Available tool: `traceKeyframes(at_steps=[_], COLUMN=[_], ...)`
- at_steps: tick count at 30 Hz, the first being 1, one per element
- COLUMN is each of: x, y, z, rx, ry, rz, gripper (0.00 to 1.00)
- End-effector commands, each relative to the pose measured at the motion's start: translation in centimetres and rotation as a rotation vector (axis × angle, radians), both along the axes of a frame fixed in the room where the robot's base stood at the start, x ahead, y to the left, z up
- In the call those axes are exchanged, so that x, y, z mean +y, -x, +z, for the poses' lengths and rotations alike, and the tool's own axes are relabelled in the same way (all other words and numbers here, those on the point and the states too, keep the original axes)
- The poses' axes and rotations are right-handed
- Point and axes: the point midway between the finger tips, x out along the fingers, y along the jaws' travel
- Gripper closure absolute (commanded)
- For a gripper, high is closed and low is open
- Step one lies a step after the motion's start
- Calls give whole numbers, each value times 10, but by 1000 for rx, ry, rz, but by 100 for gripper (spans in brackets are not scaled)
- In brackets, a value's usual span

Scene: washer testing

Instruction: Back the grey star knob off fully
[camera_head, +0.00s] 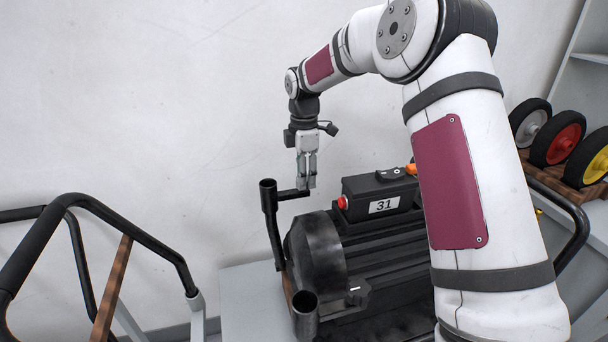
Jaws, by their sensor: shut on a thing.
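My gripper (307,184) points down at the near end of a short black side bar (292,194). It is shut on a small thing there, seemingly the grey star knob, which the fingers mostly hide. I cannot make out its lobes or thread. The side bar joins an upright black tube (269,205), whose arm runs down beside the black motor housing (318,255). A separate dark knob (357,292) with a pale mark sits low on the front of the machine, apart from my gripper.
A control box (383,206) marked 31, with a red button (342,202), tops the machine. A second tube stub (305,312) stands in front. Black rails (118,222) are at left. Wheels (557,138) stand on a wooden rack at right. The wall behind is bare.

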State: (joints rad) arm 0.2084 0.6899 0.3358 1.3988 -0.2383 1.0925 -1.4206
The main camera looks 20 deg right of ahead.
Motion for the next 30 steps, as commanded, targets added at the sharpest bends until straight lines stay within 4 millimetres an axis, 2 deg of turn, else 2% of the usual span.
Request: traceKeyframes(at_steps=[2,3,5,14,17,20,30], x=[0,0,0,0,0,0,0], y=[0,0,0,0,0,-1,-1], z=[-1,-1,-1,0,6,20,86], rx=[1,1,1,0,-1,-4,-3], ry=[0,0,0,0,0,0,0], rz=[2,2,2,0,0,-1,0], gripper=[93,56,45,45,45,45,45])
